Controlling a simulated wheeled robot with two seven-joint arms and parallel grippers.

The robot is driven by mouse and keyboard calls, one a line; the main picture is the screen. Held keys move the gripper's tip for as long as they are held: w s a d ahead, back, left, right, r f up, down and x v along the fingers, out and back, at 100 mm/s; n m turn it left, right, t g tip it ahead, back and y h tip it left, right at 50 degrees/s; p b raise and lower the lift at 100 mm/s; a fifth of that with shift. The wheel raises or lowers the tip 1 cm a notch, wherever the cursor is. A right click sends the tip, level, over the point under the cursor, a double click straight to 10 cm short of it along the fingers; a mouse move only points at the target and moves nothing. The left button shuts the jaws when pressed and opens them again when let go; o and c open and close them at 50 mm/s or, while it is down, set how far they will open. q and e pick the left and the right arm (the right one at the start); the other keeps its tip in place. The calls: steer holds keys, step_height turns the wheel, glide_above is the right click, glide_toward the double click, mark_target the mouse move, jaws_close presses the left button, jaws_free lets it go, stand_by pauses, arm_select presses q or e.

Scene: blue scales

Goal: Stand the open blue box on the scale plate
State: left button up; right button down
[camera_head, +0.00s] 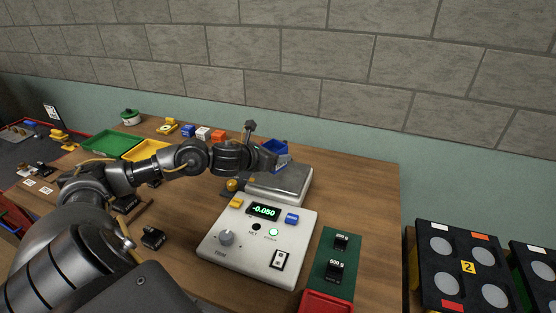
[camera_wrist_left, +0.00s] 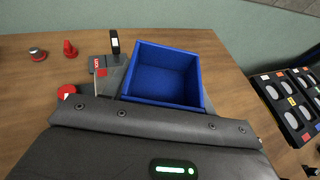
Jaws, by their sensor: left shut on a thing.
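The open blue box (camera_head: 276,149) shows behind the end of my left arm in the head view, over the far part of the scale plate (camera_head: 290,183). In the left wrist view the box (camera_wrist_left: 164,75) is open at the top and its inside is empty. My left gripper (camera_head: 270,160) is shut on the box. Its fingertips are hidden in both views. I cannot tell whether the box's base touches the plate. The scale's white console (camera_head: 237,249) stands in front of the plate, and its display (camera_head: 264,211) reads -0.050. My right gripper is out of view.
A green mat (camera_head: 328,265) with black weights and a red tray (camera_head: 327,302) lie right of the console. Green (camera_head: 112,142) and yellow (camera_head: 145,150) trays stand at the left. Bare table lies right of the plate. A black rack (camera_head: 465,265) stands beyond the table's right edge.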

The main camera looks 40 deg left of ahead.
arm_select(q)
steer(key=shift+w+f, duration=0.55)
steer(key=shift+f, duration=0.2)
steer(key=f, duration=0.1)
steer(key=f+p, duration=0.1)
steer(key=f, duration=0.1)
steer(key=shift+w+d+f+p, duration=0.1)
steer(key=shift+w+f+p, duration=0.15)
steer(key=shift+p, duration=0.1)
steer(key=shift+f, duration=0.15)
steer(key=o, duration=1)
steer(key=shift+s+r, duration=0.1)
steer(key=shift+r, duration=0.1)
